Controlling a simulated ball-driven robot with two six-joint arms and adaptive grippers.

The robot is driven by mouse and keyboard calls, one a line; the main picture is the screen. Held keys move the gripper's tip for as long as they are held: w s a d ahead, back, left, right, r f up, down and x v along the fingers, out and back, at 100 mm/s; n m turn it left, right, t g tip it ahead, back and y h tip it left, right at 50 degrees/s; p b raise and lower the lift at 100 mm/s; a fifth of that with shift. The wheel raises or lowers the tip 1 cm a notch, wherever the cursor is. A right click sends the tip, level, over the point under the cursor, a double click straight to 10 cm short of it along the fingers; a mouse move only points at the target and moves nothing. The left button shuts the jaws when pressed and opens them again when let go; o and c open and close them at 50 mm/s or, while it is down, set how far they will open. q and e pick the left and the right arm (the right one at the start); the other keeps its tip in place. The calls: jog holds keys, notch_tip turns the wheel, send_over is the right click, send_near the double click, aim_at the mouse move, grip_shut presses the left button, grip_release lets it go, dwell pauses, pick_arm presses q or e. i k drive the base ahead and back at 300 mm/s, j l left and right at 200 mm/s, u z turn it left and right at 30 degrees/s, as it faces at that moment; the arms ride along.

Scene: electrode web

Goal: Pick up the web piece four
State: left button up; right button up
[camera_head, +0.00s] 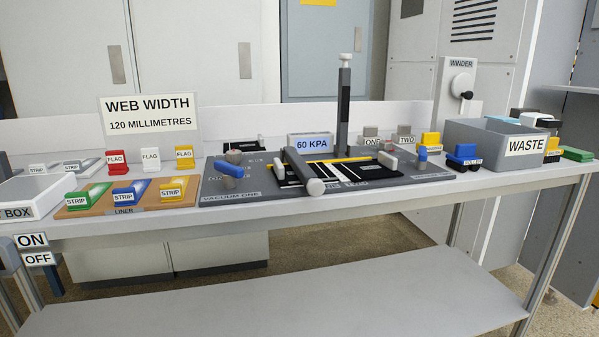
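No piece that I can read as web piece four shows in the head view. Dark web-like pieces with white strips (318,173) lie on the grey vacuum board (225,187) in the middle of the table. Small grey blocks labelled ONE (372,142) and TWO (405,138) stand behind the board's right part. Neither of my grippers is in view.
A brown liner tray (124,208) with coloured strips lies left of the board. Red, white and yellow flags stand behind it. The table's front edge (330,205) is clear.

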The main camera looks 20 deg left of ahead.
aim_at(386, 166)
jog(key=u, duration=0.3)
jog(key=i+l+u, duration=0.25)
jog(key=l+u, duration=0.25)
jog(key=l, duration=0.25)
jog(key=i+l+u, duration=0.1)
jog(key=l+u, duration=0.15)
jog(key=l, duration=0.15)
